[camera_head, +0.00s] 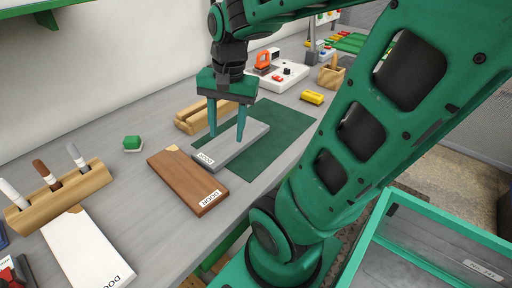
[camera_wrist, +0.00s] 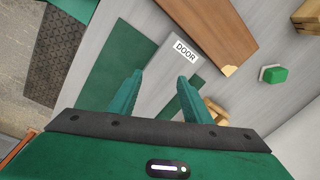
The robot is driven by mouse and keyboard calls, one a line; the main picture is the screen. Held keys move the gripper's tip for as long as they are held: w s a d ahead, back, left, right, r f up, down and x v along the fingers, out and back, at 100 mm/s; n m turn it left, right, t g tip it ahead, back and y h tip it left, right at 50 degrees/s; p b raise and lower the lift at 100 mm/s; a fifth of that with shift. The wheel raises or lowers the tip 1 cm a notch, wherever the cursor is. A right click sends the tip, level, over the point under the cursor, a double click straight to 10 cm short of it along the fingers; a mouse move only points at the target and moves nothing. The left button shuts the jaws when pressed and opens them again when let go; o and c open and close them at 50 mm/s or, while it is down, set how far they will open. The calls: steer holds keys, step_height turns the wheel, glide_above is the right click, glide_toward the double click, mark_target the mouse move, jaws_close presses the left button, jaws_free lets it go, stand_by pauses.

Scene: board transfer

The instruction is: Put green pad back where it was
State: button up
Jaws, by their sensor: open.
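A small green block (camera_head: 132,142) on a thin white base sits alone on the bench left of my gripper; it also shows at the right of the wrist view (camera_wrist: 273,75). A flat dark green mat (camera_head: 282,122) lies on the bench, partly under a grey board (camera_head: 250,135) labelled DOOR. I cannot tell which of the two greens is the pad. My gripper (camera_head: 226,136) is open and points down over the grey board, with the board (camera_wrist: 160,75) showing between and beyond its fingers. Whether the fingers touch the board is unclear.
A brown board (camera_head: 180,175) labelled DOOR lies close beside the grey one. A wooden holder (camera_head: 190,118) stands behind. A white board (camera_head: 85,250) and a rack of handled tools (camera_head: 60,195) are at left. A green-framed bin (camera_head: 400,235) stands at lower right.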

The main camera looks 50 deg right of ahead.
steer(key=s+f+n, duration=0.1)
steer(key=s+n, duration=0.1)
steer(key=s, duration=0.1)
steer(key=s+d+f+n+g, duration=0.1)
steer(key=s+n, duration=0.1)
steer(key=s, duration=0.1)
steer(key=s+n, duration=0.2)
steer(key=s, duration=0.1)
steer(key=shift+s+d+f, duration=0.2)
steer(key=shift+d+f, duration=0.15)
steer(key=shift+f, duration=0.05)
